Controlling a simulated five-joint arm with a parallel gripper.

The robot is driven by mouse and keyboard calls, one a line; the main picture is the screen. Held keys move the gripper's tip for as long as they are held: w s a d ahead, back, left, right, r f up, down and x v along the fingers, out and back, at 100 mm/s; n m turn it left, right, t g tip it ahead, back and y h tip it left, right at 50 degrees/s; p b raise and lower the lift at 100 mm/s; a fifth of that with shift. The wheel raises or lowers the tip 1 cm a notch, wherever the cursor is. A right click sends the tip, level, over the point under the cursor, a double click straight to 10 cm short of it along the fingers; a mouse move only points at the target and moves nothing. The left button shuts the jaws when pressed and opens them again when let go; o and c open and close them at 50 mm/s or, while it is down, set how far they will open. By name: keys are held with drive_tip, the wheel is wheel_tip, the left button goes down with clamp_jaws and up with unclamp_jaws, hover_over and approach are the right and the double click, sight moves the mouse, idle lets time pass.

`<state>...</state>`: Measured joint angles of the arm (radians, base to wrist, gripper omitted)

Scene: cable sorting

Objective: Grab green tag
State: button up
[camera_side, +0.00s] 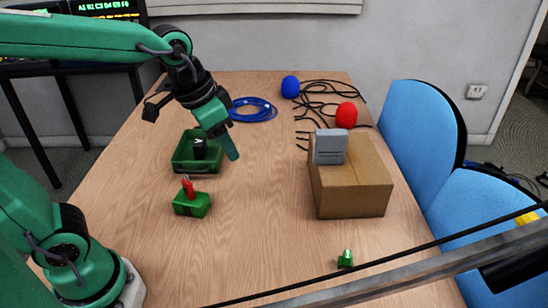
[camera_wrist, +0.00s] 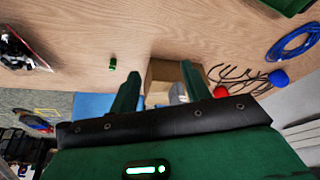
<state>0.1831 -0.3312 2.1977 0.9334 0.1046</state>
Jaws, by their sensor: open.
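A small green piece, which looks like the green tag (camera_side: 345,259), sits on the table near its front edge, in front of the cardboard box. It also shows in the wrist view (camera_wrist: 112,64), to the left of my fingers. My gripper (camera_side: 230,150) hangs in the air over the middle of the table, well back and to the left of the tag. In the wrist view my gripper (camera_wrist: 158,78) has its two green fingers apart, with nothing held between them.
A cardboard box (camera_side: 350,190) with a grey device (camera_side: 330,147) on it stands at the right. A green tray (camera_side: 181,169) and a green block (camera_side: 192,207) with a red top are at the left. Blue cable (camera_side: 252,110) and black cables (camera_side: 318,100) lie behind. The front middle is clear.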

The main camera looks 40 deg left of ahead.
drive_tip(key=w+d+f+m+g, duration=0.2)
drive_tip(key=w+d+f+m, duration=0.25)
drive_tip(key=w+d, duration=0.55)
drive_tip(key=m+g, duration=0.2)
drive_tip(key=m, duration=0.1)
hover_over(348, 254)
drive_tip(key=shift+y, duration=0.4)
wheel_tip(348, 254, down, 12)
drive_tip(key=shift+a+f, duration=0.1)
drive_tip(key=shift+a, duration=0.05)
drive_tip(key=shift+f, duration=0.2)
drive_tip(key=shift+f, duration=1.2)
drive_tip(key=shift+f, duration=0.1)
drive_tip(key=shift+f, duration=2.45)
